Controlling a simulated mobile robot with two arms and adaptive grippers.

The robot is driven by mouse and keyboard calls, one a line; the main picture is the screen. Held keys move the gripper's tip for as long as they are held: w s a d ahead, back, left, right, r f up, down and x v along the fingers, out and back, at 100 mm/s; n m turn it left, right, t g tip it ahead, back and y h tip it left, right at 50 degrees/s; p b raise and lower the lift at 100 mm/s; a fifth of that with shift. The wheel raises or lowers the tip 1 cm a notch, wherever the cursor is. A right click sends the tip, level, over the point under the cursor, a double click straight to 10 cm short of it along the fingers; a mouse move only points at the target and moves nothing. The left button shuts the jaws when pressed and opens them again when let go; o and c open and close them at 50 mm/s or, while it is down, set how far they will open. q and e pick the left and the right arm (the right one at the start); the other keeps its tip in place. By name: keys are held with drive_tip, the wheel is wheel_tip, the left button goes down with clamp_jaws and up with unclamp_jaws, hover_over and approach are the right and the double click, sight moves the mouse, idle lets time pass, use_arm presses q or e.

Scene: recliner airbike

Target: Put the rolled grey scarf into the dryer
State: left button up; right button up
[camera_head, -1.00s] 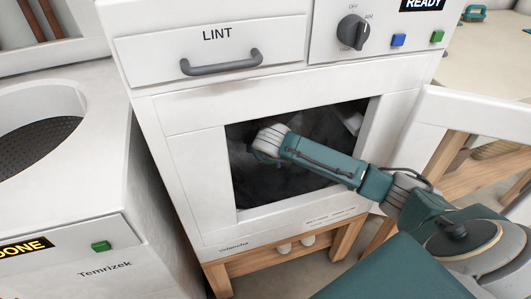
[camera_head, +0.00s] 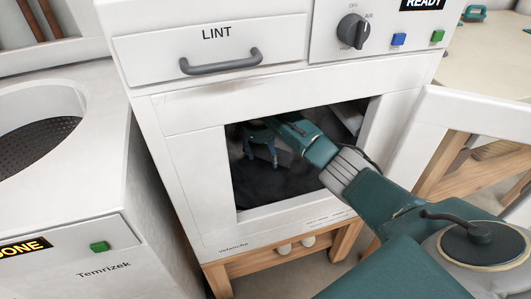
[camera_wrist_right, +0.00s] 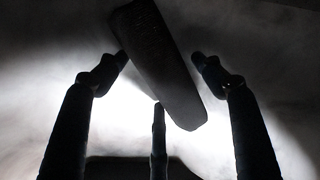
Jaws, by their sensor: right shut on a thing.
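The white dryer (camera_head: 184,151) stands in the middle of the head view, its front opening uncovered and its door (camera_head: 455,112) swung out to the right. My right arm reaches through the opening. My right gripper (camera_head: 262,158) is inside the dark drum, fingers pointing down. In the head view I cannot make the scarf out clearly. My left gripper is out of view.
A white machine (camera_head: 95,190) with a round dark opening stands at the left. The lint drawer handle (camera_head: 221,62) and a dial (camera_head: 353,31) are above the opening. A pale worktop (camera_head: 490,60) is at the right.

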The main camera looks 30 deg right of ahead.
drive_tip(key=shift+f, duration=0.1)
drive_tip(key=o, duration=1.2)
drive_tip(key=shift+c, duration=0.2)
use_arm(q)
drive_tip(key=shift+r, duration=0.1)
use_arm(e)
drive_tip(key=shift+r, duration=0.25)
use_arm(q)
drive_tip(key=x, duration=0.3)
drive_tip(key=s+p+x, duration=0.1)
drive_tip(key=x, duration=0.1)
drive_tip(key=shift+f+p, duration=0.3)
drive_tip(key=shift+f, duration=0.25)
use_arm(e)
drive_tip(key=v, duration=0.7)
drive_tip(key=shift+s+a+r, duration=0.1)
